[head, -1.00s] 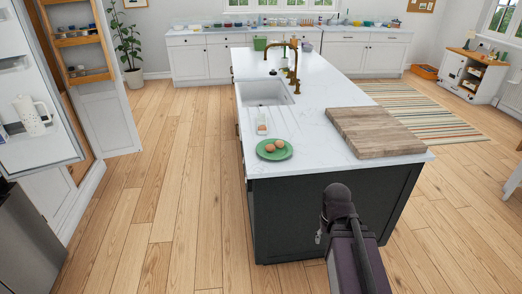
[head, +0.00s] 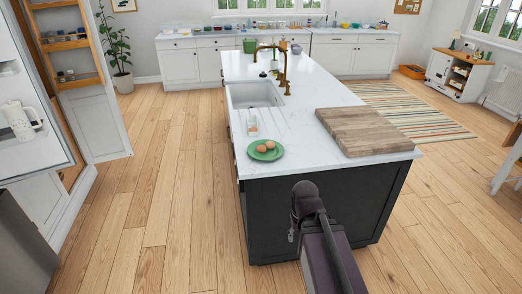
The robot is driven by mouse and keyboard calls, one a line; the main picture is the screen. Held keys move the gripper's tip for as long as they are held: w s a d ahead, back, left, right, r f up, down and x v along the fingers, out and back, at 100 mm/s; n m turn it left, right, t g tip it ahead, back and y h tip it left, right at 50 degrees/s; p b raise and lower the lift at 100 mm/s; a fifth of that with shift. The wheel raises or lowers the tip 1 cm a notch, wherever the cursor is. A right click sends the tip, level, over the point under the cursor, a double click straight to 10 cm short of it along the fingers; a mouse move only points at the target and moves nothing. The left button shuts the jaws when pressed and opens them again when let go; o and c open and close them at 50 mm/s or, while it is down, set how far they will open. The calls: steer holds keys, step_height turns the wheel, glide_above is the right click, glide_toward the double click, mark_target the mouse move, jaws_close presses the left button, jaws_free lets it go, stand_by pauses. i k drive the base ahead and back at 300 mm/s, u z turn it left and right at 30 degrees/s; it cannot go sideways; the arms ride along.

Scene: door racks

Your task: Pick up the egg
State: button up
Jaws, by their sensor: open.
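Two brown eggs, one on the left (head: 261,148) and one on the right (head: 270,145), lie side by side on a green plate (head: 276,155). The plate is on the white island top, near its front left corner. My arm rises from the bottom of the head view, in front of the island's dark end panel. A small part of my gripper (head: 291,235) shows at the left side of the arm, below and to the right of the plate in the picture. It is open and apart from the eggs. Most of it is hidden by the arm.
A wooden board (head: 365,130) lies on the island's (head: 300,165) right side. A small bottle (head: 252,126) and a sink (head: 254,94) with a brass tap (head: 283,75) are behind the plate. An open fridge (head: 40,150) stands at left. The wooden floor (head: 185,200) between is clear.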

mark_target(262, 148)
steer(key=z, duration=0.1)
steer(key=i, duration=1)
steer(key=z, duration=0.25)
